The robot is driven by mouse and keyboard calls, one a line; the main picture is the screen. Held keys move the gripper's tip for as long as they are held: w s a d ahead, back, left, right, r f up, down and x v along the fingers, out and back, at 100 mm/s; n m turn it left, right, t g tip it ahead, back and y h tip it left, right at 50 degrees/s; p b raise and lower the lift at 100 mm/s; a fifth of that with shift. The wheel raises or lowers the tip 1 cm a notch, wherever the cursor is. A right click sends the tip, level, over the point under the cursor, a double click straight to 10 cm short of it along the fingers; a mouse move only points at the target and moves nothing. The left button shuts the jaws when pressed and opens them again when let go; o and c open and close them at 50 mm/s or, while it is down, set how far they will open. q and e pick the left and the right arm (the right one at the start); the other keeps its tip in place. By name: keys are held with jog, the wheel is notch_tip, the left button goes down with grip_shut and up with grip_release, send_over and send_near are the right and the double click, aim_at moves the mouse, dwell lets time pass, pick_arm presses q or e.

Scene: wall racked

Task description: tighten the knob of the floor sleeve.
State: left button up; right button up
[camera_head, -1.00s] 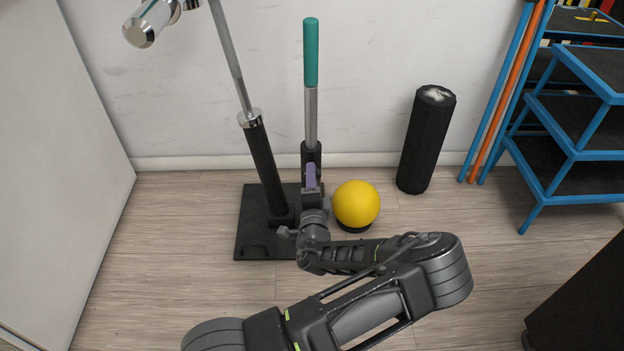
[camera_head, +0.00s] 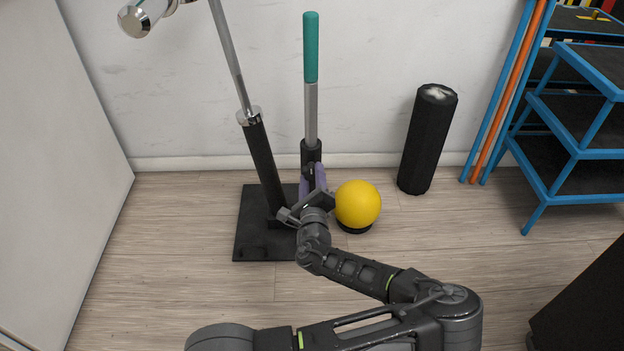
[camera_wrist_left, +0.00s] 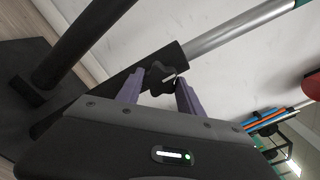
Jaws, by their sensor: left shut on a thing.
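The floor sleeve is a short black tube (camera_head: 311,152) on a dark floor plate (camera_head: 249,236). A silver bar with a teal grip (camera_head: 311,48) stands upright in it. In the left wrist view its dark lobed knob (camera_wrist_left: 158,79) sits on the side of the sleeve (camera_wrist_left: 118,92). My left gripper (camera_head: 313,178) is low at the front of the sleeve. Its purple fingers (camera_wrist_left: 158,88) lie on both sides of the knob, shut on it. The knob is hidden by the gripper in the head view. My right gripper is not in view.
A longer black tube (camera_head: 264,165) with a leaning silver bar stands left on the plate. A yellow ball (camera_head: 357,204) is close right of my gripper. A black foam roller (camera_head: 427,140) and blue rack (camera_head: 570,140) stand farther right. The floor at front left is clear.

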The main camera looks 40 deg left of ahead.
pick_arm(q)
jog(key=shift+m, duration=0.4)
jog(key=o, duration=1.4)
jog(key=p+v, duration=0.1)
jog(key=v, duration=0.6)
jog(key=shift+s+d+p, duration=0.25)
jog(key=shift+s+p, duration=0.05)
jog(key=shift+p, duration=0.1)
jog(key=shift+f, duration=0.1)
